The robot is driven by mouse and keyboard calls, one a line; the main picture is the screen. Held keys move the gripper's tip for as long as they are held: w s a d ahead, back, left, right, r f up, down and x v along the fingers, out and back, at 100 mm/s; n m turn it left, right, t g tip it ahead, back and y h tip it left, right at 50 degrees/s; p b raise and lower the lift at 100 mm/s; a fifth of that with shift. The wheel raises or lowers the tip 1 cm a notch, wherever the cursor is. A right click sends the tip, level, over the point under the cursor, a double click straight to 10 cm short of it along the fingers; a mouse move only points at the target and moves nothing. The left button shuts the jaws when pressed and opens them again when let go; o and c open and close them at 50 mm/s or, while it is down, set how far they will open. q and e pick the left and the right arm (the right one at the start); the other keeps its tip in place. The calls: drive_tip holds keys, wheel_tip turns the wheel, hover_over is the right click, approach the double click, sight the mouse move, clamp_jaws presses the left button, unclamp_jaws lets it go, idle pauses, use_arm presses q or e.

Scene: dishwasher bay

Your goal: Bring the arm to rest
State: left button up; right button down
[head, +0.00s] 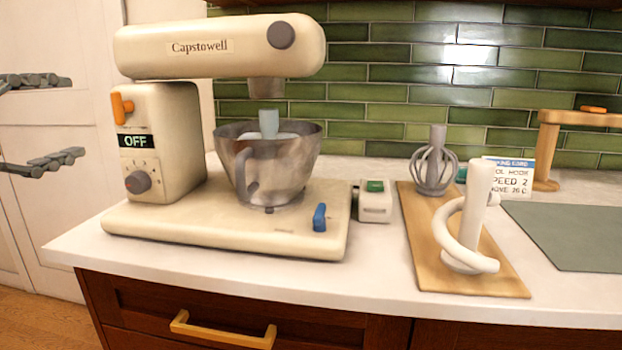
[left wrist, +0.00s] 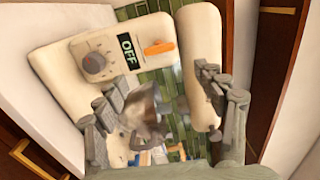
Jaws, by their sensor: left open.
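My left gripper (head: 42,122) is at the left edge of the head view, in front of the pale door and left of the cream stand mixer (head: 158,150). Its two dark grey fingers are wide apart, one above the other, with nothing between them. The fingers also frame the left wrist view (left wrist: 162,108), with the mixer and its OFF display beyond them. The gripper is clear of the mixer in the head view. Most of the left arm is outside the head view. My right gripper is in neither view.
A metal bowl (head: 268,165) sits on the mixer base. To the right are a small box with a green top (head: 375,201), a wooden board (head: 425,250) bearing a whisk (head: 435,165) and white dough hook (head: 470,225), and a grey-green mat (head: 570,235). A drawer handle (head: 222,333) projects below the counter.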

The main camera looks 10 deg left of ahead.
sight(117, 109)
use_arm(q)
drive_tip(key=w, duration=0.8)
drive_tip(key=shift+w+d+f, duration=0.1)
drive_tip(key=shift+d+f, duration=0.05)
drive_tip(key=shift+d, duration=0.2)
drive_tip(key=shift+w, duration=0.95)
drive_tip(key=shift+s+r, duration=0.15)
drive_tip(key=shift+r, duration=0.05)
